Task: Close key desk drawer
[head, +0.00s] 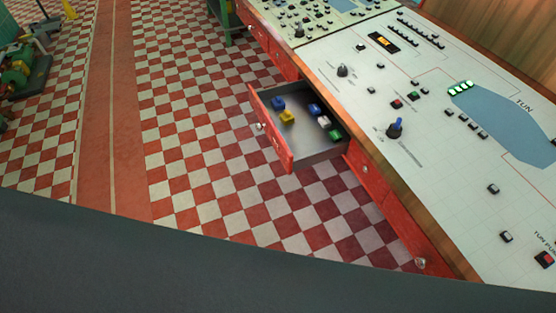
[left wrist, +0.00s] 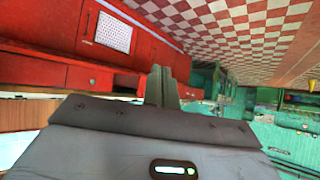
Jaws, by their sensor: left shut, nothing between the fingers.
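The desk drawer (head: 272,137) stands pulled out from the red desk in the head view. Its front is red with a small pale knob, and its grey tray holds several small blue, yellow, white and green pieces. My left gripper (left wrist: 163,84) shows in the left wrist view, with its two fingers together and nothing between them. Red cabinet fronts (left wrist: 90,78) with small knobs lie to the left of the fingers there; I cannot tell whether the open drawer is among them. Neither gripper shows in the head view, and my right gripper is out of sight.
The desk's control panel (head: 437,125), with switches and knobs, fills the right side. Other shut drawers (head: 368,175) lie along the desk's front. The checkered floor (head: 205,130) left of the drawer is clear. Green machinery (head: 22,68) stands at the far left.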

